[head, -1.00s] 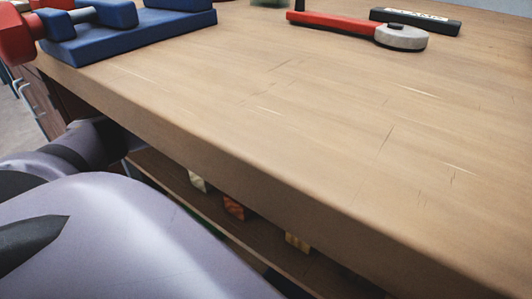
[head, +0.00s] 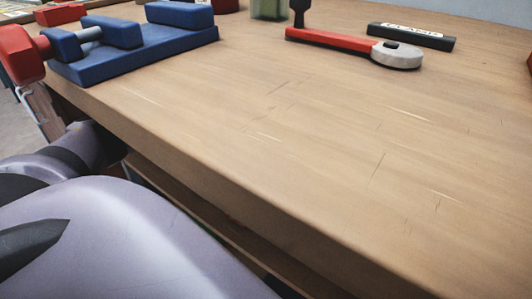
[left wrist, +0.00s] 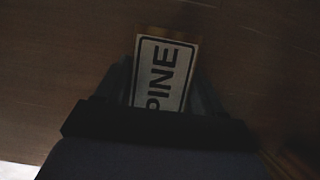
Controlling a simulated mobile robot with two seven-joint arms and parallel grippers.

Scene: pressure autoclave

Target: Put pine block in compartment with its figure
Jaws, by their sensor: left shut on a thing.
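The pine block (left wrist: 163,72) shows in the left wrist view, with a white label reading "PINE" turned sideways. My left gripper (left wrist: 163,88) is shut on it, one finger on each side. The surroundings there are dark brown wood, and I cannot tell how far the block is from that surface. In the head view the left gripper and the block are hidden, and only my arm shows at the lower left. No compartment or figure can be made out. My right gripper is in no view.
A wooden workbench top (head: 300,130) fills the head view, mostly clear in front. A blue vise-like fixture (head: 140,50) with a red end stands at the left. A red-handled tool (head: 345,45) and a black labelled bar (head: 411,37) lie at the back. A lower shelf shows under the front edge.

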